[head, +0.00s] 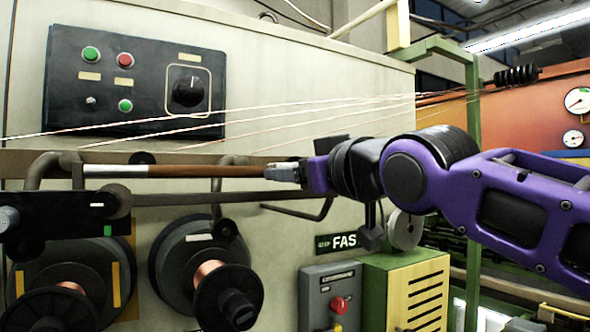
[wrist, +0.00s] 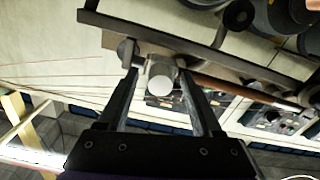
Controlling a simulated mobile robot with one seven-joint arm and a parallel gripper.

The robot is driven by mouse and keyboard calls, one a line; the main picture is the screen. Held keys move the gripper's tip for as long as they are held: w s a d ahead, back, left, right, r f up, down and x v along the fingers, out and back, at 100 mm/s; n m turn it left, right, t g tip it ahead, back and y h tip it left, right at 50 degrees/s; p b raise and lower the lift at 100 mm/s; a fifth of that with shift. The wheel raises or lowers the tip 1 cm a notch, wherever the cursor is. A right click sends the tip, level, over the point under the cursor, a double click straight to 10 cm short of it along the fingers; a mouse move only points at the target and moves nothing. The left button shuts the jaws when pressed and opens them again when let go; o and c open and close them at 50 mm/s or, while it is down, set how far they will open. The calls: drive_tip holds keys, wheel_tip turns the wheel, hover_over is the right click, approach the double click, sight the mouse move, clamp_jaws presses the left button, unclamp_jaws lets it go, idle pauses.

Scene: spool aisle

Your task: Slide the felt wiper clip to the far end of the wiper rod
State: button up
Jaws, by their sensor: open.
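The wiper rod (head: 190,171) is a brown bar running level across the front of the machine in the head view. It also shows in the wrist view (wrist: 240,90), running off to the right. My gripper (head: 270,172) is at the right part of the rod. In the wrist view my gripper (wrist: 160,73) is open, with one finger on each side of a pale, round-faced piece that looks like the felt wiper clip (wrist: 160,85). I cannot tell whether the fingers touch it. In the head view my gripper hides this piece.
Thin wires (head: 330,107) run just above the rod. A control panel (head: 135,82) is on the machine wall behind. Wire spools (head: 210,272) hang below the rod. A curved bracket (head: 42,170) stands at the rod's left end. A grey button box (head: 327,295) stands below my gripper.

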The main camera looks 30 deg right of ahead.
clamp_jaws()
idle(0.3)
idle(1.1)
